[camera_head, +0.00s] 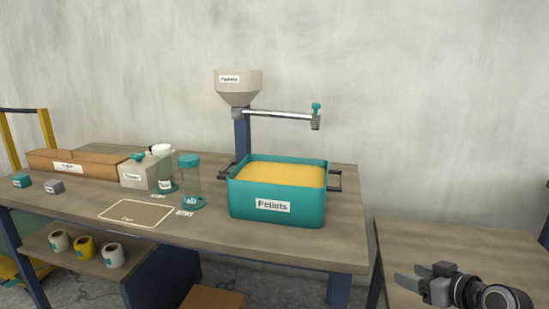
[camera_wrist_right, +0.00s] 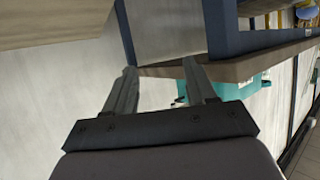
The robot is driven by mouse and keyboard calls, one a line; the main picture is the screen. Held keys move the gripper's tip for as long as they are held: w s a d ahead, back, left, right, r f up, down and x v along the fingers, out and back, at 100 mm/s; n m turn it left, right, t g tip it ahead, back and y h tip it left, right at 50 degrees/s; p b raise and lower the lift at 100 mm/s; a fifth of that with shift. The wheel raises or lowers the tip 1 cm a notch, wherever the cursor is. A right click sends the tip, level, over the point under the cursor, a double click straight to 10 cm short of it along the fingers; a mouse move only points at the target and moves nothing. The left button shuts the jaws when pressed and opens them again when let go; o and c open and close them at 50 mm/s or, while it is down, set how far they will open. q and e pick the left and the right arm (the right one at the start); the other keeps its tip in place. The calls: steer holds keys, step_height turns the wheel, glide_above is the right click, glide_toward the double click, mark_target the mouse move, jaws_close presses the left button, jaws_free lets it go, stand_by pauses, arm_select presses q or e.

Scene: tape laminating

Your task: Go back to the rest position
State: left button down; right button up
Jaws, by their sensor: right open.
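My right gripper (camera_head: 407,274) is at the lower right of the head view, in front of the right-hand table (camera_head: 470,250). Its fingers are apart and nothing is between them. In the right wrist view the same gripper (camera_wrist_right: 160,66) shows two spread fingers with a pale wall-like surface beyond. My left gripper is in neither view.
Several tape rolls (camera_head: 85,247) sit below. A gap separates the two tables.

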steer(key=s+a+f+g+h, duration=0.1)
steer(key=s+a+f, duration=0.6)
steer(key=s+f, duration=0.6)
steer(key=s+a+f+m+h, duration=0.1)
steer(key=s+a, duration=0.2)
steer(key=s, duration=0.5)
steer(key=s+a+f+m, duration=0.1)
steer(key=s+a, duration=0.3)
steer(key=s, duration=0.3)
arm_select(q)
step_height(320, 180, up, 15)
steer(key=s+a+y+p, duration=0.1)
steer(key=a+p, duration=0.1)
steer(key=p, duration=1.8)
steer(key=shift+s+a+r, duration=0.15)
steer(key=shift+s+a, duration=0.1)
arm_select(e)
steer(key=s+d+r, duration=0.1)
steer(key=d+r, duration=0.2)
steer(key=r, duration=1.2)
steer(key=shift+h, duration=0.4)
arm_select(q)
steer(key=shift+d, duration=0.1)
